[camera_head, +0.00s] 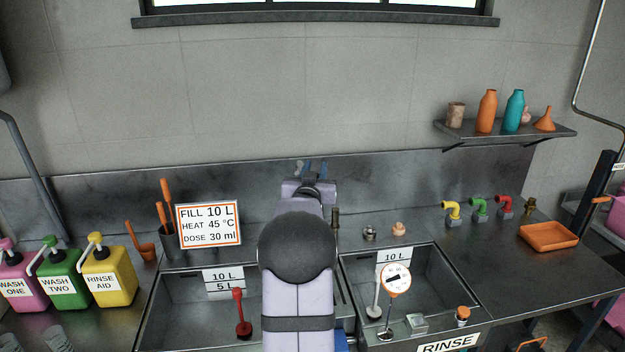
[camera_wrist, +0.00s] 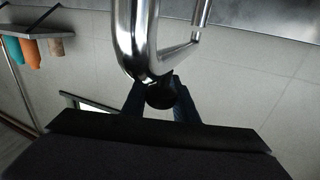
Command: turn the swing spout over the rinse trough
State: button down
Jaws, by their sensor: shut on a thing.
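The chrome swing spout (camera_wrist: 140,45) fills the top middle of the wrist view as a thick bent tube with a thinner bar rising to the right. My gripper (camera_wrist: 160,92) is shut around a small black knob (camera_wrist: 160,97) that sits against the bend of the spout. In the head view my gripper (camera_head: 311,168) is high against the back wall, above the space between the two basins. My arm hides most of the spout there. The rinse trough (camera_head: 440,280) is the right basin, with a RINSE sign (camera_head: 448,343) on its front.
A round dial (camera_head: 396,280) stands in the rinse trough. The left basin (camera_head: 190,310) holds a red-handled tool (camera_head: 242,312). Yellow (camera_head: 453,212), green (camera_head: 480,208) and red (camera_head: 504,205) taps and an orange tray (camera_head: 548,237) are at the right. A shelf (camera_head: 505,131) with bottles hangs above.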

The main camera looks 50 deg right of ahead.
jog(key=shift+s+d+r+n+t+b, duration=0.2)
jog(key=shift+d+n+t+b, duration=0.15)
jog(key=shift+b, duration=0.25)
jog(key=c, duration=1.4)
grip_release()
jog(key=shift+c, duration=0.2)
jog(key=shift+f, duration=0.15)
jog(key=shift+a, duration=0.1)
jog(key=shift+b+v, duration=1.85)
jog(key=shift+v, duration=1.8)
jog(key=shift+c, duration=0.2)
